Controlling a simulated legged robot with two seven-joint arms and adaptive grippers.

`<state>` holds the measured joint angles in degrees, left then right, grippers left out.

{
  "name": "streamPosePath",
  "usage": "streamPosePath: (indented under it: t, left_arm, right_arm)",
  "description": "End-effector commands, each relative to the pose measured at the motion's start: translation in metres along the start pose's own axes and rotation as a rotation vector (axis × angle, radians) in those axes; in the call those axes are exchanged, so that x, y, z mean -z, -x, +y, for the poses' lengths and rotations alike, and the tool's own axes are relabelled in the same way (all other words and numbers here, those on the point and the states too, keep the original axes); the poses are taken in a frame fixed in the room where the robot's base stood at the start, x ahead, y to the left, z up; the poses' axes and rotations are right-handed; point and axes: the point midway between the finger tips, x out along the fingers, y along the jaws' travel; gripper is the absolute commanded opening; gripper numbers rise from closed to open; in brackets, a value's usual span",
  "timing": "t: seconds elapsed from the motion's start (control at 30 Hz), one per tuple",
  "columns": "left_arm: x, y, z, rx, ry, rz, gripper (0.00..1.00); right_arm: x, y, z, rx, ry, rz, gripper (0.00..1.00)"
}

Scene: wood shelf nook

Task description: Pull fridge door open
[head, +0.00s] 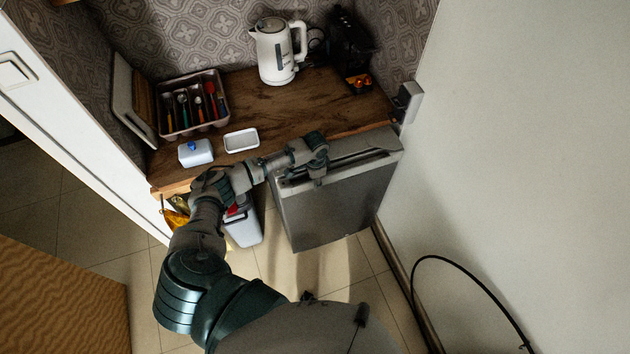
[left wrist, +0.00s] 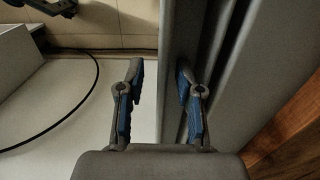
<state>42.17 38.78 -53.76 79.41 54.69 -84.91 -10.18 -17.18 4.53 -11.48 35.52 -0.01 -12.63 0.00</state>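The grey fridge (head: 335,208) stands under the right end of the wooden counter. Its door front faces me, with a dark recessed grip slot along the top edge. I see no clear gap that tells whether the door is ajar. My left gripper (head: 318,172) is at the top edge of the door, left of its middle. In the left wrist view the left gripper (left wrist: 162,88) is open. Its two blue-padded fingers straddle the door's edge (left wrist: 172,45), one over the slot side, with a gap at the outer finger. My right gripper is not in view.
The counter (head: 265,105) holds a white kettle (head: 275,52), a cutlery tray (head: 192,103), a white dish (head: 241,140) and a black coffee machine (head: 348,50). A bin (head: 243,228) stands left of the fridge. A white wall (head: 500,150) is close on the right. Tiled floor before the fridge is clear.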

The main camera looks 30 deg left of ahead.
Motion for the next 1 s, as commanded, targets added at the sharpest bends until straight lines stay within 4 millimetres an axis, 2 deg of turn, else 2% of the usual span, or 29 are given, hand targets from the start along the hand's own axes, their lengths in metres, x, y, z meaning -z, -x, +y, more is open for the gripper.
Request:
streamPosePath:
  t: [0.33, 0.37, 0.4, 0.5, 1.0]
  left_arm:
    - [-0.0014, -0.0059, -0.0014, -0.001, 0.0, 0.001, 0.35]
    - [-0.0014, -0.0059, -0.0014, -0.001, 0.0, 0.001, 0.3]
    - [-0.0014, -0.0058, -0.0014, -0.001, 0.0, 0.001, 0.2]
    - [-0.0014, -0.0058, -0.0014, -0.001, 0.0, 0.001, 0.0]
    - [0.0054, -0.0045, 0.0036, 0.0, 0.012, 0.002, 0.0]
  right_arm:
    - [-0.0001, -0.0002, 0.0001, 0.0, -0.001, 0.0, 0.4]
    - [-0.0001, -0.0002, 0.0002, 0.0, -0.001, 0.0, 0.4]
    - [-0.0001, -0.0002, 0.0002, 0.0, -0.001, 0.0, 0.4]
    - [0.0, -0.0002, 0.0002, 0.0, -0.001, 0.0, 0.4]
    - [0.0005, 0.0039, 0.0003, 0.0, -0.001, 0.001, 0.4]
